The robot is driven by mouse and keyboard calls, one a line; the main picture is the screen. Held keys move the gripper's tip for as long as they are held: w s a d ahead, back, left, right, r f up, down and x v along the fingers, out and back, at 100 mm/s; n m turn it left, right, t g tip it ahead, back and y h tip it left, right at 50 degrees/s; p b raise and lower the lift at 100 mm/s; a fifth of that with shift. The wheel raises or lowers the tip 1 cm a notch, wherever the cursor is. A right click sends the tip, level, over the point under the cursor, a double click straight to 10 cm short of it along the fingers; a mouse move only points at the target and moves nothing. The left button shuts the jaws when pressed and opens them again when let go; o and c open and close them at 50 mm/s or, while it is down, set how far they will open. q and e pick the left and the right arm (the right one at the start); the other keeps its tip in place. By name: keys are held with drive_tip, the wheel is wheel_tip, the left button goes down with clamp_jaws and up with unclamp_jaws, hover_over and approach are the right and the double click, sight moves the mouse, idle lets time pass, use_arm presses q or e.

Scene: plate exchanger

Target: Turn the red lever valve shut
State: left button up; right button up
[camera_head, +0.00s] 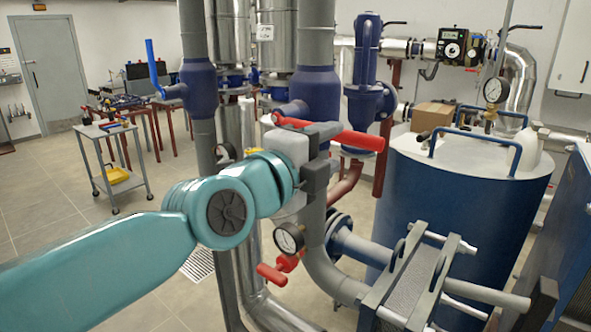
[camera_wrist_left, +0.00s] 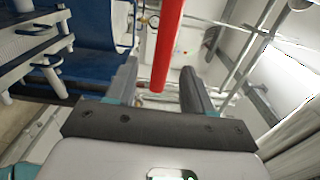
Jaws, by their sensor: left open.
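The red lever (camera_head: 357,141) is a long bar beside the dark blue valve body on the grey vertical pipe. It lies roughly level, slanting a little down to the right, in the head view. My left gripper (camera_head: 336,148) is open in front of it and hides its middle part. In the left wrist view the red lever (camera_wrist_left: 168,42) comes down from the top, and its lower end lies between the two open fingers (camera_wrist_left: 160,75) in the picture. A gap shows on each side of it. My right gripper is not in view.
A pressure gauge (camera_head: 289,238) and a small red handle (camera_head: 272,275) sit below my left wrist. The plate exchanger (camera_head: 416,277) and a blue tank (camera_head: 455,195) stand to the right. A blue lever (camera_head: 155,68) and a trolley (camera_head: 110,160) are at the left.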

use_arm(q)
drive_tip(key=v, duration=0.8)
drive_tip(key=shift+s, duration=0.15)
drive_tip(key=shift+a, duration=0.15)
drive_tip(key=w+f+n+g+y, duration=0.2)
drive_tip(key=w+f+n, duration=0.2)
drive_tip(key=f, duration=1)
drive_tip(key=w+f+n+g+y, duration=0.25)
drive_tip(key=f+n, duration=0.25)
drive_tip(key=f, duration=0.8)
drive_tip(key=s+a+f+n+g, duration=0.1)
drive_tip(key=a+f+n, duration=0.1)
drive_tip(key=f, duration=0.5)
drive_tip(key=s+a+f+n+g+y, duration=0.1)
drive_tip(key=s+f+n, duration=0.1)
drive_tip(key=f, duration=0.5)
drive_tip(key=s+a+f+n+g, duration=0.1)
drive_tip(key=a+f+n+g, duration=0.15)
drive_tip(key=f, duration=0.35)
drive_tip(key=s+a+f+n+g, duration=0.2)
drive_tip(key=s+f+n+g, duration=0.3)
drive_tip(key=s+f+n, duration=0.6)
drive_tip(key=s+f, duration=0.8)
drive_tip(key=s, duration=0.1)
drive_tip(key=shift+s+a+n+g, duration=0.3)
drive_tip(key=shift+s+a+n, duration=0.05)
drive_tip(key=shift+s, duration=0.05)
